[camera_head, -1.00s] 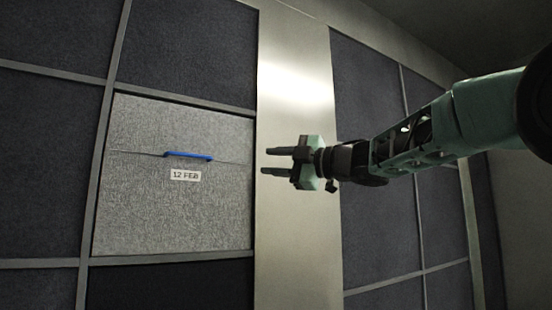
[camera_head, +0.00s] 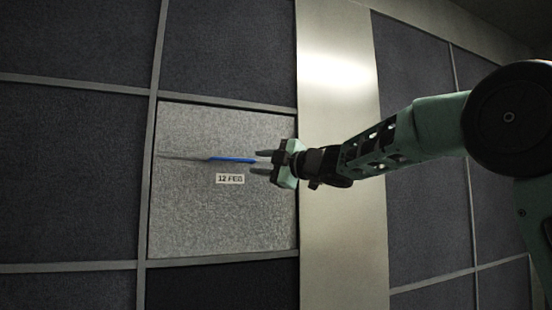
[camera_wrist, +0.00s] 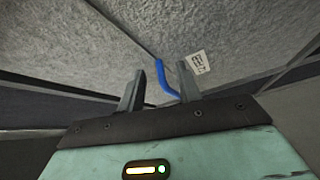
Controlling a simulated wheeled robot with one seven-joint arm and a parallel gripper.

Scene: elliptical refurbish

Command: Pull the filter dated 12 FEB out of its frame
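The filter dated 12 FEB (camera_head: 190,225) is a light grey square panel seated in its frame on the wall. A blue handle (camera_head: 230,159) runs across its middle, with the white 12 FEB label (camera_head: 230,179) just below. My gripper (camera_head: 259,162) is open at the handle's right end, its two fingers pointing left. In the wrist view the blue handle (camera_wrist: 164,82) shows beyond and between the fingertips (camera_wrist: 160,82), and the label (camera_wrist: 198,62) lies to its right. I cannot tell whether the fingers touch the handle.
Grey frame bars (camera_head: 153,120) surround the filter. Dark filters (camera_head: 225,50) fill the neighbouring frames. A bare metal panel (camera_head: 340,90) stands to the right, behind my gripper, with more dark filters beyond it.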

